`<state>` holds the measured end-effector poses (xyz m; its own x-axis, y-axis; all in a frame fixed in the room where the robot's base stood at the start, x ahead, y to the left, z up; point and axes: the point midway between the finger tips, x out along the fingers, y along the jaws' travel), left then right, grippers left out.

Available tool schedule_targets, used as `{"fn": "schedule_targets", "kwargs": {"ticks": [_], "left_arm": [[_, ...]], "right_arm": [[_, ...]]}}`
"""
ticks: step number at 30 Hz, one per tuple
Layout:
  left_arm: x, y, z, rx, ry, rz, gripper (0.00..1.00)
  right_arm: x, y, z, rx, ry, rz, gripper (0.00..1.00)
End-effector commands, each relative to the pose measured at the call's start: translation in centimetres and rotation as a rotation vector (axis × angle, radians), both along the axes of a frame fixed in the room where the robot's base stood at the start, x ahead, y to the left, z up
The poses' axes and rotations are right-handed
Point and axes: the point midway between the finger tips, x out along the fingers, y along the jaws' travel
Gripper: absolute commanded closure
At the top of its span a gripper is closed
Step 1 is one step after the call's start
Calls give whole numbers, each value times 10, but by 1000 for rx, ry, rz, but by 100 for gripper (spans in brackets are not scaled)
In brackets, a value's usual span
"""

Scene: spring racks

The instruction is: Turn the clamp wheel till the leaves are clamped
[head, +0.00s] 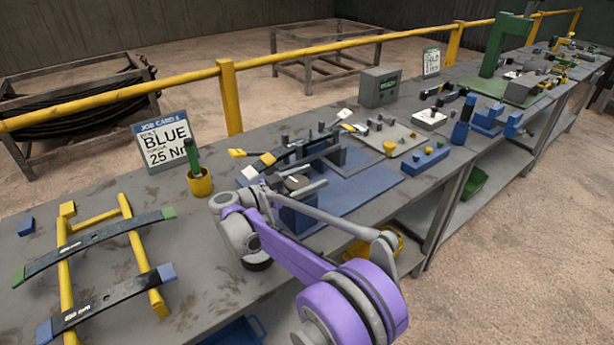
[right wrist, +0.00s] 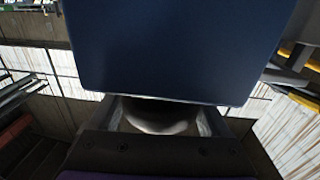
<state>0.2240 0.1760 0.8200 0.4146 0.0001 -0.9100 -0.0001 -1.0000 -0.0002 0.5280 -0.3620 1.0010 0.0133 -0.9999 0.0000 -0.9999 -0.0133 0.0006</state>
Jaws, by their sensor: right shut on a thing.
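A blue clamp fixture (head: 298,217) stands on the bench in the head view, partly covered by my right arm. Dark leaves (head: 297,152) with yellow and whitish ends lie across it; I cannot tell whether they touch one another. In the right wrist view a dark blue block (right wrist: 180,45) fills the upper middle. Below it my right gripper (right wrist: 160,121) is shut on a grey rounded thing, seemingly the clamp wheel (right wrist: 160,124), only partly visible. The wheel is not clear in the head view. My left gripper is not in view.
A yellow rack (head: 133,245) with two curved leaves stands at the left. A job card (head: 163,142) reads BLUE, 25 Nm. A yellow cup (head: 200,183) with a green-handled tool stands beside the fixture. A grey tray (head: 402,138) with small parts and a blue block (head: 425,161) lie to the right.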

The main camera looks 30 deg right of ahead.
Motion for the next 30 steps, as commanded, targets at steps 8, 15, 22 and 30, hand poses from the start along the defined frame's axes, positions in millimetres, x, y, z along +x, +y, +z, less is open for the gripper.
{"fn": "schedule_targets", "kwargs": {"ticks": [8, 15, 22, 30], "left_arm": [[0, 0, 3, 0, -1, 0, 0], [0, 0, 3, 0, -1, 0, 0], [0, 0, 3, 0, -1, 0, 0], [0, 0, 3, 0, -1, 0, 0]], "right_arm": [[-4, 0, 0, 2, -1, -121, 75], [-6, 0, 0, 1, -1, -158, 75], [-6, 0, 0, 1, -1, -160, 75], [-6, 0, 0, 0, -1, -159, 0]]}}
